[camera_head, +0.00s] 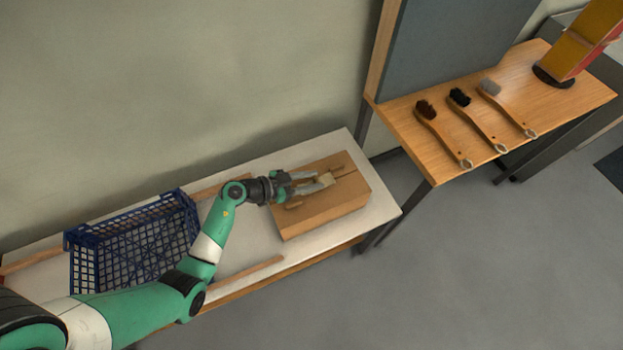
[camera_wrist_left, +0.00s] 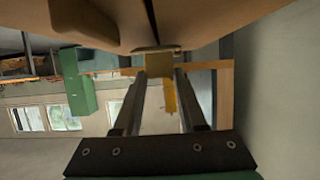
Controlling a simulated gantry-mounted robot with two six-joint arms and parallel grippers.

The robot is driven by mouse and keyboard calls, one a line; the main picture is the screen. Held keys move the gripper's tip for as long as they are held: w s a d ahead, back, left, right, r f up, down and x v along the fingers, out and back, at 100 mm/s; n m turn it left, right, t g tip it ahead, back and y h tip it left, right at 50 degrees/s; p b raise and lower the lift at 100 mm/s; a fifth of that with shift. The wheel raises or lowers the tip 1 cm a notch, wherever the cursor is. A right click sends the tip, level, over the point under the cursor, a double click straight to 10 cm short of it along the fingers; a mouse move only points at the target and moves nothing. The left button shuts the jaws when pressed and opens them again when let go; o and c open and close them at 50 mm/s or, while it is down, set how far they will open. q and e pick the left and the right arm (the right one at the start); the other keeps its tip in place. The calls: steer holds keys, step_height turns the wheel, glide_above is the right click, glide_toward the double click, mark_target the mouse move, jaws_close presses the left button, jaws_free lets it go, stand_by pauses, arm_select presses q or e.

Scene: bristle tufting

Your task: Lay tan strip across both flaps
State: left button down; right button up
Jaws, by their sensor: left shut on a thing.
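The closed cardboard box (camera_head: 325,215) stands on the right part of the white-topped bench. Its two top flaps meet at a dark seam (camera_head: 346,173). My left gripper (camera_head: 326,181) is over the box top, with its fingers shut on the small tan strip (camera_head: 327,178). In the left wrist view, the strip (camera_wrist_left: 159,62) sits between the tips of my left gripper (camera_wrist_left: 159,75), close to the cardboard (camera_wrist_left: 200,20). I cannot tell whether the strip touches the flaps. My right gripper is not in view.
A blue mesh crate (camera_head: 135,240) stands at the left of the white bench (camera_head: 245,248). A wooden table (camera_head: 450,140) at the upper right holds several brushes (camera_head: 478,118) and a yellow-red object (camera_head: 580,45). The bench has clear room between crate and box.

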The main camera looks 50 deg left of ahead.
arm_select(q)
steer(key=shift+f, duration=0.55)
steer(key=shift+c, duration=1.9)
jaws_free()
steer(key=shift+s+a+r, duration=0.15)
steer(key=shift+s+r, duration=0.15)
steer(key=p+v, duration=0.5)
steer(key=v, duration=0.5)
steer(key=shift+s+p, duration=0.35)
steer(key=shift+s, duration=0.05)
steer(key=shift+a, duration=0.1)
